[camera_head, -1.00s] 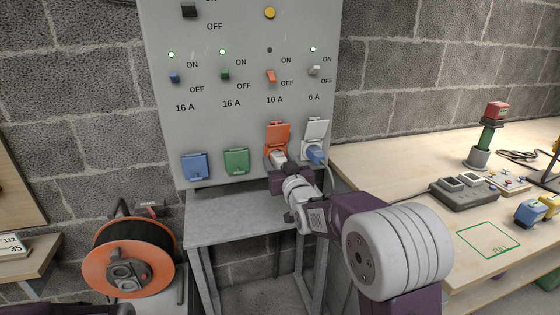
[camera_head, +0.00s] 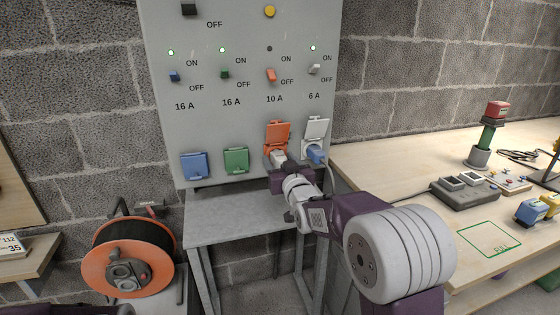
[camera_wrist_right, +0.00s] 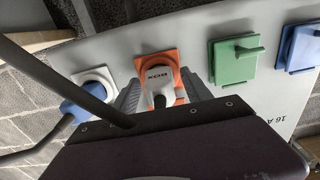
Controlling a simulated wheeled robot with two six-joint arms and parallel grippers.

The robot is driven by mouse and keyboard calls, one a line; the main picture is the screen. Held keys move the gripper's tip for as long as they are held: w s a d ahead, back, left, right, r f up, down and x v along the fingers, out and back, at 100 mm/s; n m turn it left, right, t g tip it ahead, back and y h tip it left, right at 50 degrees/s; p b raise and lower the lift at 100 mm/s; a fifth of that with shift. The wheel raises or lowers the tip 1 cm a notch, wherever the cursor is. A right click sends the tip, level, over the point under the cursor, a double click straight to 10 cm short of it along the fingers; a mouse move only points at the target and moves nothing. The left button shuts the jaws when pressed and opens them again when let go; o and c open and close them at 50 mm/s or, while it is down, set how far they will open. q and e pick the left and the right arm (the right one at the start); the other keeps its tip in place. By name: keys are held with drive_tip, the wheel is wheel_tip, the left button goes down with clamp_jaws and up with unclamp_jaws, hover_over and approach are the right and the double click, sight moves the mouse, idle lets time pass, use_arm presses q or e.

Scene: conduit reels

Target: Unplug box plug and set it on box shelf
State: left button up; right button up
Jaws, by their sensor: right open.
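The white box plug (camera_head: 278,157), marked BOX in the right wrist view (camera_wrist_right: 156,73), sits in the orange 10 A socket (camera_head: 276,133) with its lid raised. My right gripper (camera_head: 280,164) is at the plug. In the right wrist view its open grey fingers (camera_wrist_right: 162,92) stand on either side of the plug; whether they touch it I cannot tell. A bare grey shelf (camera_head: 235,218) lies below the panel; I see no label naming it the box shelf. My left gripper is not in view.
A blue plug (camera_head: 316,154) with a grey cable sits in the white 6 A socket close to my right gripper. The blue (camera_head: 194,166) and green (camera_head: 236,160) socket lids are shut. A cable reel (camera_head: 133,257) stands left; a wooden bench (camera_head: 420,165) with devices stands right.

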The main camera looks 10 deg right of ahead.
drive_tip(key=shift+c, duration=0.4)
clamp_jaws()
drive_tip(key=shift+s, duration=0.1)
drive_tip(key=shift+s+b, duration=0.3)
drive_tip(key=shift+s, duration=0.2)
drive_tip(key=shift+s+d+b, duration=0.1)
drive_tip(key=shift+s+b, duration=0.8)
drive_tip(key=shift+s, duration=1.55)
